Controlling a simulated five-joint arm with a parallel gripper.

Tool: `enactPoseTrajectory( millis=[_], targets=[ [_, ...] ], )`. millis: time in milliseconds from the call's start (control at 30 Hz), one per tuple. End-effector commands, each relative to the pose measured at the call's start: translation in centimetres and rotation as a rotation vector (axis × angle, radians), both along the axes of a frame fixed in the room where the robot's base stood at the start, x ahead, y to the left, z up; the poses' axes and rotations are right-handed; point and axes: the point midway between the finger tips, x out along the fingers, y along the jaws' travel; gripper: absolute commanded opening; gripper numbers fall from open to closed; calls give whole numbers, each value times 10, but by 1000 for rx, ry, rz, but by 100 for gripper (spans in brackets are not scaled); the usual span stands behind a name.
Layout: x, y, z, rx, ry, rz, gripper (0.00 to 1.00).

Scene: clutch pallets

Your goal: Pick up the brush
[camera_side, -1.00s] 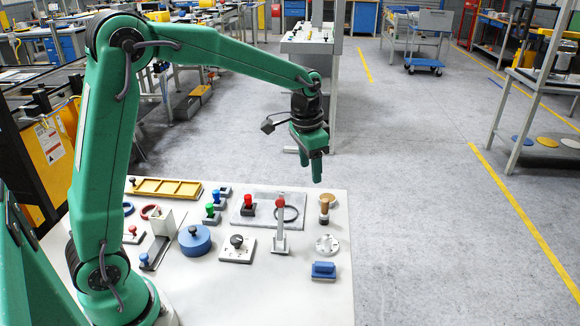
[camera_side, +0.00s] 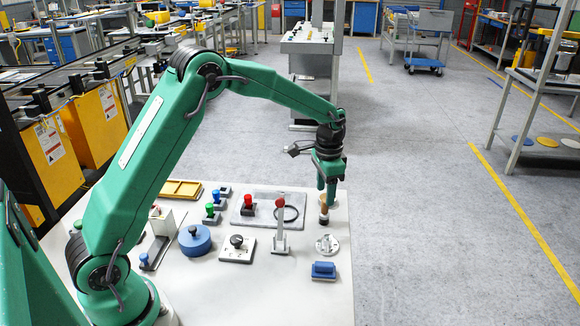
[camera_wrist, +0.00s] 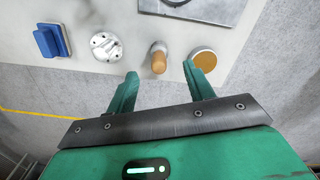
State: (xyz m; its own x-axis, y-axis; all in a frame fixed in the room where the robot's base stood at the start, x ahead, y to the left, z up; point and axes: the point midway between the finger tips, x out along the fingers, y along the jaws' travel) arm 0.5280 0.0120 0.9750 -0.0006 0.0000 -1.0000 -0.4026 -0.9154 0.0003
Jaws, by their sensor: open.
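The brush, as best I can tell, is the upright piece with a rounded wooden handle and dark lower part (camera_side: 324,215), standing near the right edge of the white table. In the wrist view its wooden handle (camera_wrist: 158,58) shows between and just beyond my fingertips. My gripper (camera_side: 327,190) points down at the handle, its green fingers open to either side. The fingers cover part of the handle's top in the side view. In the wrist view my gripper (camera_wrist: 160,70) holds nothing; I cannot tell whether a finger touches the handle.
A round metal disc (camera_side: 327,245) and a blue handled block (camera_side: 323,270) lie nearer the camera. A red-knobbed lever (camera_side: 281,228) stands to the left. A tan disc (camera_wrist: 203,60) lies close beside the right finger in the wrist view. The table edge is close on the right.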

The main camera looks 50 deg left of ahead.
Motion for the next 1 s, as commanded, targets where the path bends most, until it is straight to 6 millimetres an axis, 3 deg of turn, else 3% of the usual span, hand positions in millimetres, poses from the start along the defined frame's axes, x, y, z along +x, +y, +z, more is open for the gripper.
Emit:
enactPoseTrajectory(
  millis=[467, 800, 1000],
  targets=[
    [0, -1, -19, 0, 1, 0, 52],
    [0, -2, -55, 0, 3, 1, 52],
    [0, -2, -65, 0, 0, 0, 52]
  ],
)
